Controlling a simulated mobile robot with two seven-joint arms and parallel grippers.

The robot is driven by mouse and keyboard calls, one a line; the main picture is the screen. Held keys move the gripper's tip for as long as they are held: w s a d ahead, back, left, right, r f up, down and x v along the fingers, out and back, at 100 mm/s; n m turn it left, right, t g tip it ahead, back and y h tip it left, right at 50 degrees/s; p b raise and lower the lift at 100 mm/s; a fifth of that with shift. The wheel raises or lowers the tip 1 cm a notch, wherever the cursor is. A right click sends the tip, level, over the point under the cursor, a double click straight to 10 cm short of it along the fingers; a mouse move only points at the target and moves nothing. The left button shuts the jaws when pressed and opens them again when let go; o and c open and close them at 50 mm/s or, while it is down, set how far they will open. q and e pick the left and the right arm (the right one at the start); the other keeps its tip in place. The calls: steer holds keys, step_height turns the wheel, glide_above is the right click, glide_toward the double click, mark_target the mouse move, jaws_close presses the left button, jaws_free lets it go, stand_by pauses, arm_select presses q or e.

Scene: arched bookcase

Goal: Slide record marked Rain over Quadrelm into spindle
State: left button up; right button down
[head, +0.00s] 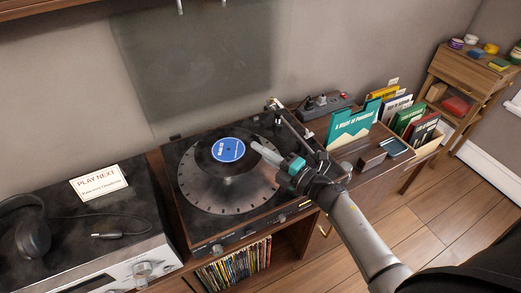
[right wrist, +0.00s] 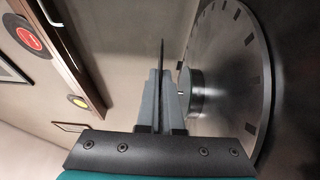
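A small black record with a blue label (head: 228,150) is over the turntable platter (head: 203,197). Its label print is too small to read. My right gripper (head: 258,149) is shut on the record's rim, coming from the right. In the right wrist view the record (right wrist: 161,60) shows edge-on as a thin dark line between the gripper's fingers (right wrist: 160,95). It is roughly parallel to the platter (right wrist: 232,60) and apart from it. A round hub (right wrist: 195,90) stands at the platter's middle; the record hides it in the head view. My left gripper is not in view.
The tonearm (head: 290,122) is at the platter's right. A "PLAY NEXT" card (head: 99,182) and headphones (head: 30,238) lie on the left unit. Upright record sleeves (head: 350,125) stand at the right. The raised dark lid (head: 198,70) is behind.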

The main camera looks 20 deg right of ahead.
stand_by(0.4)
steer(key=shift+f+b, duration=0.35)
steer(key=shift+f, duration=0.15)
steer(key=shift+f+b, duration=0.55)
steer(key=shift+f, duration=0.05)
steer(key=shift+r, duration=0.15)
steer(key=shift+r+p, duration=0.7)
steer(key=shift+p, duration=0.15)
stand_by(1.1)
steer(key=shift+f+b, duration=0.55)
steer(key=shift+f, duration=0.25)
